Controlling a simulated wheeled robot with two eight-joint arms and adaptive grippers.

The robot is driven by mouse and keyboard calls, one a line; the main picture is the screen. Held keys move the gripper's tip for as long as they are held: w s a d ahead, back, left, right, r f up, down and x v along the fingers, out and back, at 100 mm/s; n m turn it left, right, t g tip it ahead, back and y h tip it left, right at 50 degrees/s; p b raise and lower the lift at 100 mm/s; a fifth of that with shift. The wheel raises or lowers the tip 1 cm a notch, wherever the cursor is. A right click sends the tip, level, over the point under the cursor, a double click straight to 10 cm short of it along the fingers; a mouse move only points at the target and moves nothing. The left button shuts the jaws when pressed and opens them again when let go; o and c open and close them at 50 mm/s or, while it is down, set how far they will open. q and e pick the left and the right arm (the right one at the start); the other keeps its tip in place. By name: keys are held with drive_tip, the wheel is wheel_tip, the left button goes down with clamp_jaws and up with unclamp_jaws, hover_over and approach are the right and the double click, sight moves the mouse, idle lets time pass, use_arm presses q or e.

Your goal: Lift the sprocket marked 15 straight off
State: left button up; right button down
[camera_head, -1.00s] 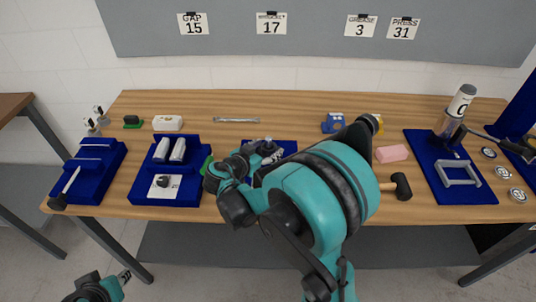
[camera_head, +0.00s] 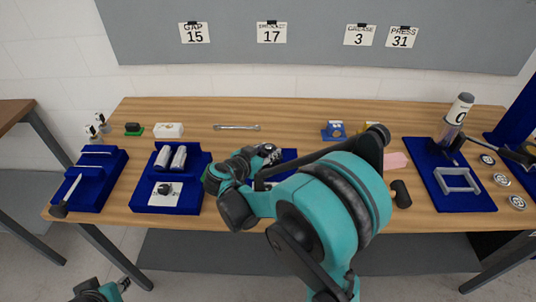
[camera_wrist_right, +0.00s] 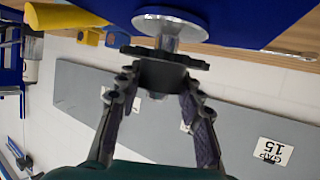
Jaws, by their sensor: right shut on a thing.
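In the right wrist view my right gripper (camera_wrist_right: 163,85) is shut on a dark toothed sprocket (camera_wrist_right: 130,51), seen nearly edge-on, by the block-like part at its middle. A silver round post (camera_wrist_right: 170,27) with a wide flange stands in line with the sprocket, against a blue surface (camera_wrist_right: 240,18). The sprocket's plate sits at the narrow end of the post; I cannot tell whether they still touch. No number is readable on it. In the head view my right gripper (camera_head: 268,154) is over the blue stand (camera_head: 289,156), largely hidden by my arm. My left gripper (camera_head: 121,284) is low at the left, off the table.
Blue trays (camera_head: 187,203) stand left of my right gripper. A wrench (camera_head: 237,127) and a blue block (camera_head: 334,130) lie behind. A mallet (camera_head: 401,194), pink foam (camera_head: 396,161) and a blue mat (camera_head: 445,199) are at the right. Wall cards include GAP 15 (camera_head: 194,33).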

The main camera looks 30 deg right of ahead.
wheel_tip(320, 180, up, 8)
drive_tip(key=p, duration=0.2)
drive_tip(key=shift+f+p, duration=0.1)
drive_tip(key=shift+p, duration=0.3)
drive_tip(key=shift+r+p, duration=0.7)
drive_tip(key=shift+r, duration=0.3)
